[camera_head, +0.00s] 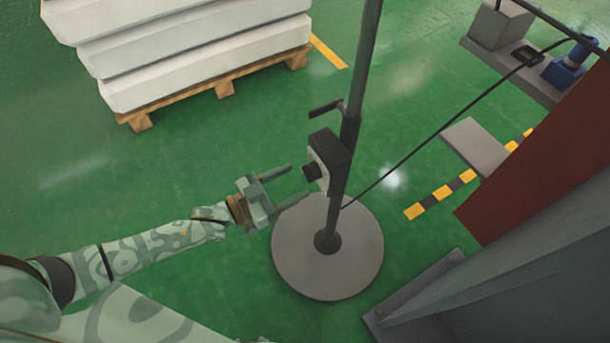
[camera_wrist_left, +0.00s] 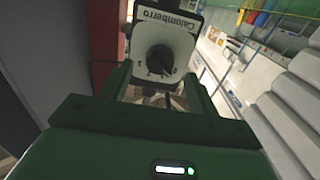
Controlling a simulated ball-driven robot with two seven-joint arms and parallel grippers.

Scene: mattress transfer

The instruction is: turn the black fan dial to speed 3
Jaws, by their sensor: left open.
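The black fan dial (camera_head: 311,171) sticks out from the white face of a dark control box (camera_head: 331,152) on the fan's grey pole (camera_head: 352,105). My left gripper (camera_head: 293,184) is open just in front of the dial, its two fingers pointing at the box. In the left wrist view the dial (camera_wrist_left: 160,60) is round and dark, ahead of and between the open fingers. The box face reads "Calomberro"; the speed marks are too small to read. I cannot tell whether the fingers touch the dial. The right gripper is not in view.
The pole rises from a round grey base (camera_head: 330,270) on the green floor. Stacked white mattresses (camera_head: 190,50) lie on a wooden pallet (camera_head: 215,85) behind. A black cable (camera_head: 430,138) runs from the pole up right. A red panel (camera_head: 545,155) and grey structure stand at right.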

